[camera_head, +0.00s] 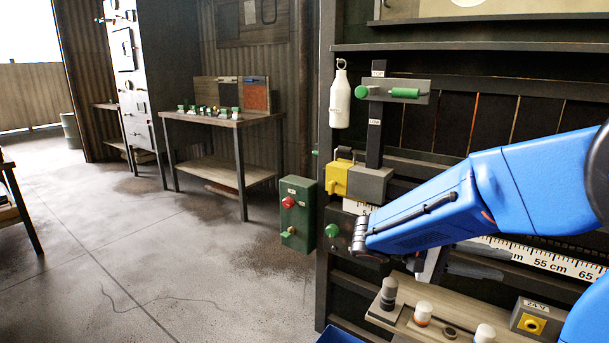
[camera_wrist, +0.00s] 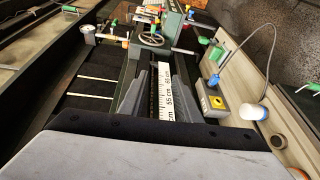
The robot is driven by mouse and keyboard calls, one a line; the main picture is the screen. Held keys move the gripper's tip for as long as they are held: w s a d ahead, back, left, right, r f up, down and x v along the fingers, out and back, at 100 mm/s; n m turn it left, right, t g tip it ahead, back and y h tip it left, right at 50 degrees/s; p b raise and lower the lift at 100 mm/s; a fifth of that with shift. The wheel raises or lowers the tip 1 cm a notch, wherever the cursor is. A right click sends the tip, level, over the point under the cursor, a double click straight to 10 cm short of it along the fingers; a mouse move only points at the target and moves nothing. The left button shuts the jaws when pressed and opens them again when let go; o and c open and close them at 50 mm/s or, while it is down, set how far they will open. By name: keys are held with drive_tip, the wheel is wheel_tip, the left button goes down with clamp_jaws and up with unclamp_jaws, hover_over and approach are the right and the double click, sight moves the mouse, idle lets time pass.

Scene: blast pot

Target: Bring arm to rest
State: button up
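My blue arm reaches in from the right in the head view, in front of the dark rack (camera_head: 325,190). My gripper (camera_head: 432,268) is partly hidden below the forearm there. In the wrist view the two grey fingers of my gripper (camera_wrist: 160,88) stand apart with nothing held between them. The ruler strip (camera_wrist: 165,95) with centimetre marks shows beyond and between the fingers. It also runs behind the arm in the head view (camera_head: 545,258).
A wooden shelf (camera_head: 445,332) with knobs and a yellow-buttoned 24 V box (camera_head: 533,321) lies below the arm. A yellow padlock-like block (camera_head: 337,178) and a white bottle (camera_head: 340,98) are left of it. A green box (camera_head: 297,213) stands beside the rack.

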drive_tip(key=s+f+n+t+y, duration=0.1)
drive_tip(key=s+f+y, duration=0.65)
drive_tip(key=s, duration=0.25)
drive_tip(key=s+a+f+n+t+y, duration=0.1)
drive_tip(key=s+a+t+y, duration=0.2)
drive_tip(key=a+t+y, duration=0.4)
drive_tip(key=a+y, duration=0.2)
drive_tip(key=a, duration=0.1)
drive_tip(key=shift+s+f+t, duration=0.15)
drive_tip(key=shift+f+t, duration=0.25)
